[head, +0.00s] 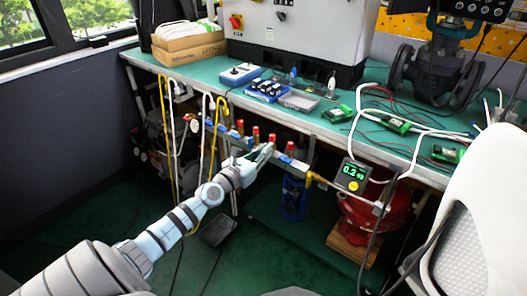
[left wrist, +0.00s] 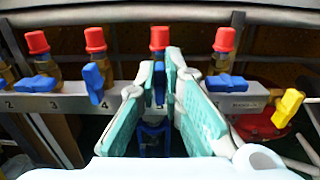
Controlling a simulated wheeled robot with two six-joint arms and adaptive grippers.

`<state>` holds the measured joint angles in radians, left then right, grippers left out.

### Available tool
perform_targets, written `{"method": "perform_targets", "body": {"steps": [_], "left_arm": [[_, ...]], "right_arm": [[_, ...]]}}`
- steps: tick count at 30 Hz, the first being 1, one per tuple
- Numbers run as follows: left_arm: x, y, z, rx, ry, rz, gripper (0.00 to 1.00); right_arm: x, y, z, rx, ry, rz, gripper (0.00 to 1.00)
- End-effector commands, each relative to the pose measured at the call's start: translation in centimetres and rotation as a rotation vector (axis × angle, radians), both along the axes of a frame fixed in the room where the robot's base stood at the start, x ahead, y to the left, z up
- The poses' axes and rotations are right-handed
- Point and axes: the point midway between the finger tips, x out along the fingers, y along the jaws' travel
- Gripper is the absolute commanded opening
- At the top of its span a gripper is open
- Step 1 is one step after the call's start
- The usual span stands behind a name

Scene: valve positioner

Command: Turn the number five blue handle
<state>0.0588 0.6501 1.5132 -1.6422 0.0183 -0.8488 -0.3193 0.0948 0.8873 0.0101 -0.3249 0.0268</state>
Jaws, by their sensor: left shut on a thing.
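A manifold rail (head: 230,136) with red-capped valves and blue handles runs below the bench edge. In the left wrist view, a blue handle (left wrist: 159,82) under a red cap (left wrist: 159,38) sits between the teal finger pads of my left gripper (left wrist: 160,95). The gripper is shut on it; the fingers hide part of the handle and its number. The label 4 lies just to its left on the rail, by a blue handle (left wrist: 97,84) pointing downward. The blue handle (left wrist: 226,82) on the right lies sideways. In the head view, my left gripper (head: 262,155) reaches the rail from the front. My right gripper is not seen.
A yellow handle (left wrist: 287,108) is at the rail's right end. A display reading about 0.2 (head: 352,175) hangs to its right. Cables (head: 207,130) hang in front of the rail's left part. A white chair (head: 485,220) stands at right.

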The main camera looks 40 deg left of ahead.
Motion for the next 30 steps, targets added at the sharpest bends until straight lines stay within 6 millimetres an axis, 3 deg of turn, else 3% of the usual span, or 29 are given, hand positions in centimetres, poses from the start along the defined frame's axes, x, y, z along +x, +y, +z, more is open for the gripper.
{"method": "perform_targets", "body": {"steps": [14, 30], "left_arm": [[-0.01, 0.23, -0.08, -0.181, -0.003, 0.0, 0.0], [-0.04, 0.74, -0.34, -0.68, -0.013, 0.001, 0.0]], "right_arm": [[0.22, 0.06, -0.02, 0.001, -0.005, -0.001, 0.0], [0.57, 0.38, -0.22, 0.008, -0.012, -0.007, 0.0]]}}
